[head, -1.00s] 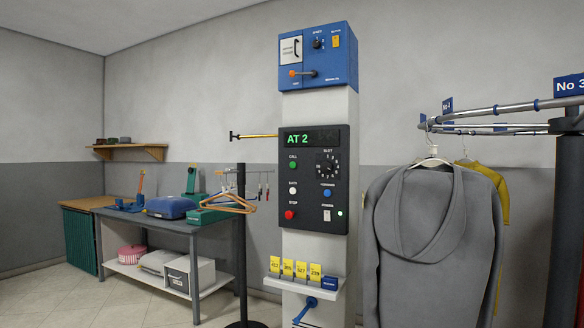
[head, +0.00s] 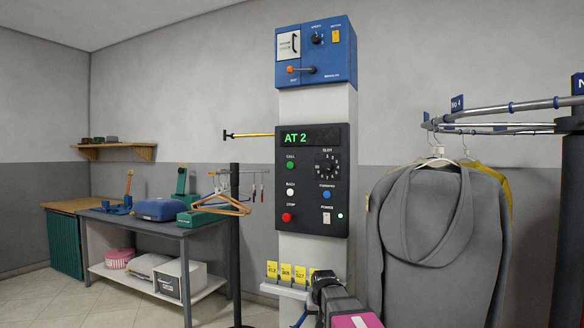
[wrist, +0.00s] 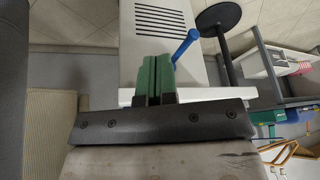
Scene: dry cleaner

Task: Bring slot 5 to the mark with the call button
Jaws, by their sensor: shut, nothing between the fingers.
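The black control panel (head: 312,215) is on a white column, with the display (head: 310,138) reading AT 2 in green. The green call button (head: 290,165) is at its left, under the display. The slot dial (head: 326,165) is to the right of the button; its setting is too small to read. A grey garment (head: 430,215) hangs from the rail at right, near a blue No 4 tag (head: 457,103). My gripper's green fingers (wrist: 156,78) are together and empty in the wrist view, by the white column base. Part of my arm shows low in the head view.
The yellow tickets (head: 286,272) stand on a ledge below the panel, partly behind my arm. A blue box (head: 318,52) tops the column. A grey workbench (head: 150,226) stands at left. The blue lever (wrist: 186,45) is close to my fingers.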

